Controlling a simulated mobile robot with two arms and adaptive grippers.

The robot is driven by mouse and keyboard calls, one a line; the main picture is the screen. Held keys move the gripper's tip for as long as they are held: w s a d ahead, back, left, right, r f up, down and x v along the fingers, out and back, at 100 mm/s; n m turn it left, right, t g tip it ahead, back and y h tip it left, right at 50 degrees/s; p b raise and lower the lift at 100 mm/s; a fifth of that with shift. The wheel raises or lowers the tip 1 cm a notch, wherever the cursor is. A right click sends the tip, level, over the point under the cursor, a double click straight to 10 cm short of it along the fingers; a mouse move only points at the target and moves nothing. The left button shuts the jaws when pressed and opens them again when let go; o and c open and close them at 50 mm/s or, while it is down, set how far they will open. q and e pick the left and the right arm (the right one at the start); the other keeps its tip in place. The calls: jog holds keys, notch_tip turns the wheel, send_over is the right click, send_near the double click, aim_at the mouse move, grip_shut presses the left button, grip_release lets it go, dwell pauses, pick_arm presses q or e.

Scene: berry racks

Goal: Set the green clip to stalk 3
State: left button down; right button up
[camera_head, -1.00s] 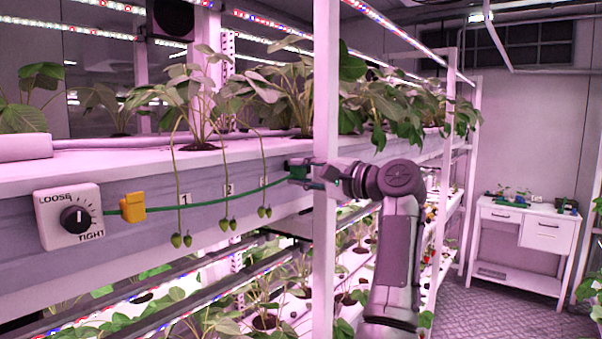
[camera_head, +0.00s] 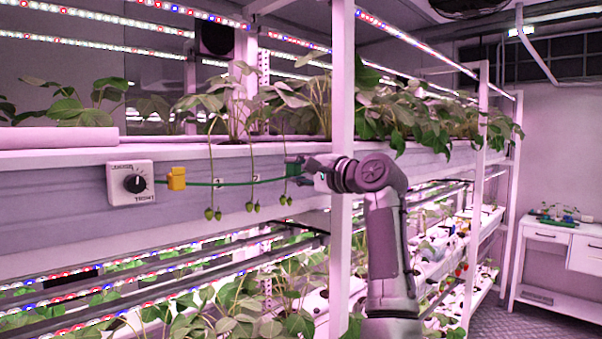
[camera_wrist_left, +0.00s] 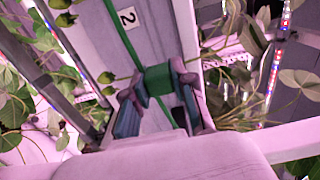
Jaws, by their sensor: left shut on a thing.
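The green clip (camera_head: 292,167) sits in my left gripper (camera_head: 297,168), which is shut on it. In the left wrist view the green clip (camera_wrist_left: 158,79) is between the fingertips, with the green line running through it. Stalk 3 (camera_head: 283,160) is the rightmost of three hanging stalks, just left of the clip in the head view. Its green berries (camera_head: 286,201) hang below the line; berries also show left of the clip in the wrist view (camera_wrist_left: 107,78). Whether clip and stalk touch, I cannot tell. My right gripper is not in view.
The green line (camera_head: 228,184) runs along the rack's front from a dial box (camera_head: 131,182) and yellow block (camera_head: 176,179). Stalk 1 (camera_head: 211,170) and stalk 2 (camera_head: 251,170) hang further left. A white rack post (camera_head: 342,110) stands beside my arm.

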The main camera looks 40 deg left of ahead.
pick_arm(q)
jog(key=shift+w, duration=0.35)
jog(key=c, duration=0.9)
grip_release()
jog(key=shift+s+a, duration=0.1)
jog(key=shift+s, duration=0.25)
jog(key=shift+d, duration=0.45)
jog(key=d, duration=0.7)
jog(key=s+d, duration=0.1)
jog(key=d, duration=0.3)
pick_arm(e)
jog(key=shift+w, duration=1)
pick_arm(q)
jog(key=shift+w, duration=0.1)
